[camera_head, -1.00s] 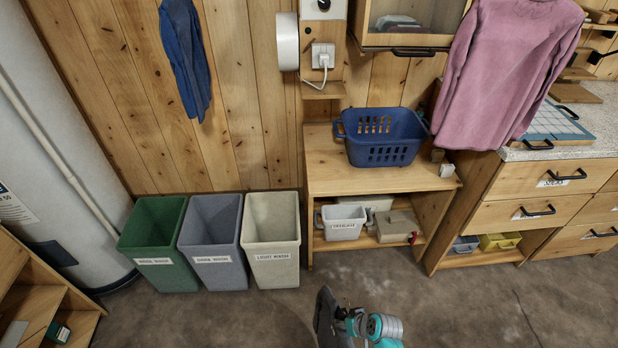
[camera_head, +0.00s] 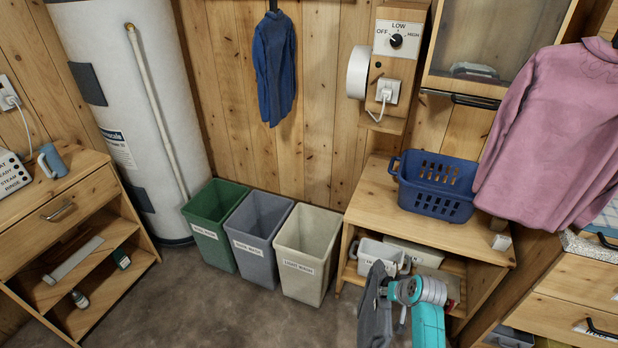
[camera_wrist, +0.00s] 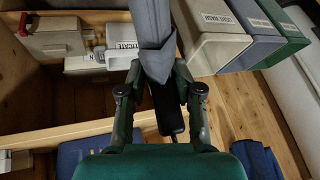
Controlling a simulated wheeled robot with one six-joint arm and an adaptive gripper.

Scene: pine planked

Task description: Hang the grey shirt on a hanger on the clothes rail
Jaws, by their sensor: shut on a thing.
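The grey shirt (camera_head: 374,312) hangs from my gripper (camera_head: 386,288) at the lower middle of the head view, in front of the low wooden bench. A pink sweater (camera_head: 553,135) hangs at the right, above the bench and drawers. The rail and any empty hanger cannot be made out.
Green (camera_head: 215,222), grey-blue (camera_head: 256,232) and cream (camera_head: 308,252) bins stand in a row on the floor. A blue basket (camera_head: 437,187) sits on the bench (camera_head: 380,190). A tall white tank (camera_head: 140,100) and wooden shelf unit (camera_head: 70,215) stand left. Floor before the bins is clear.

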